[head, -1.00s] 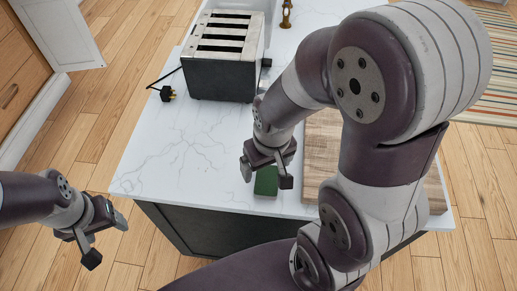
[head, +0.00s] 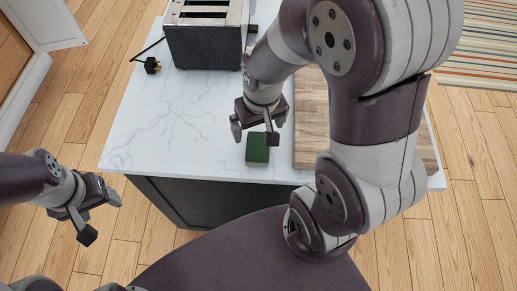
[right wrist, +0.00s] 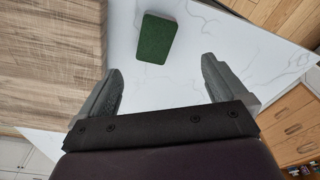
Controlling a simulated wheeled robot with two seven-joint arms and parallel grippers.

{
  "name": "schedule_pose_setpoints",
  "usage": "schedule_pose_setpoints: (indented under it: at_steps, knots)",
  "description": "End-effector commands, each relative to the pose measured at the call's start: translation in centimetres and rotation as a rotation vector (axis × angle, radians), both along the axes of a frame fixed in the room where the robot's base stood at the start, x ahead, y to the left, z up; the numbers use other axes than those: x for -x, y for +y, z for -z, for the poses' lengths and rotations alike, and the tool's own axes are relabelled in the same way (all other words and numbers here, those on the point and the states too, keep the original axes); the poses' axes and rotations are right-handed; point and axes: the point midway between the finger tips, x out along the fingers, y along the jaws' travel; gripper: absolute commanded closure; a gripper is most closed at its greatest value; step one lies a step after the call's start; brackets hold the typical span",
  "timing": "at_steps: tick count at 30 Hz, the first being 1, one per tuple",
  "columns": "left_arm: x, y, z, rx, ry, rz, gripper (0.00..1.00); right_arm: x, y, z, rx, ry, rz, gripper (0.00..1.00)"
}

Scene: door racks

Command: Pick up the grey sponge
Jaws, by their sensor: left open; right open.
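A small block-shaped sponge (head: 257,147) lies flat on the white marble counter near its front edge. Its visible face is dark green; I cannot make out a grey face. It also shows in the right wrist view (right wrist: 157,39), beyond and roughly between my fingertips. My right gripper (head: 254,133) is open and empty above the counter, just behind the sponge in the head view. Its two fingers show apart in the right wrist view (right wrist: 162,70), not touching the sponge. My left gripper (head: 101,216) is open and empty over the floor, left of the counter.
A wooden board (head: 309,125) lies on the counter (head: 180,125) just right of the sponge, partly hidden by my right arm. A toaster (head: 205,42) stands at the back, with its plug (head: 152,65) to the left. The counter left of the sponge is clear.

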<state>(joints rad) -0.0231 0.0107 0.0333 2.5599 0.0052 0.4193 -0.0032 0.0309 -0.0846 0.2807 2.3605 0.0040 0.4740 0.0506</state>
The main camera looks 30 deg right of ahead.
Motion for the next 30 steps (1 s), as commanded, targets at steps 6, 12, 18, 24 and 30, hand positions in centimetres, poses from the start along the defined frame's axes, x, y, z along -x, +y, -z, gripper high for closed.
schedule_pose_setpoints:
  at_steps: [6, 12, 18, 24, 30]
  knots:
    - [0.0, 0.0, 0.8, 0.000, 0.000, 0.000, 0.34, -3.0, -1.2, 0.6, -0.026, 0.088, 0.393, 0.01]
    - [0.0, 0.0, 0.4, 0.000, 0.000, 0.000, 0.34, -2.5, -1.2, 4.1, -0.026, 0.117, 0.470, 0.01]
    - [0.0, 0.0, 0.3, 0.000, 0.000, 0.000, 0.34, -2.6, -1.2, 7.5, -0.028, 0.112, 0.467, 0.01]
    - [0.0, 0.0, -0.8, 0.000, 0.000, 0.000, 0.34, -2.6, -1.2, 10.6, -0.027, 0.115, 0.467, 0.01]
    - [0.0, 0.0, -0.8, 0.000, 0.000, 0.000, 0.34, -2.7, -1.2, 13.0, -0.028, 0.108, 0.466, 0.01]
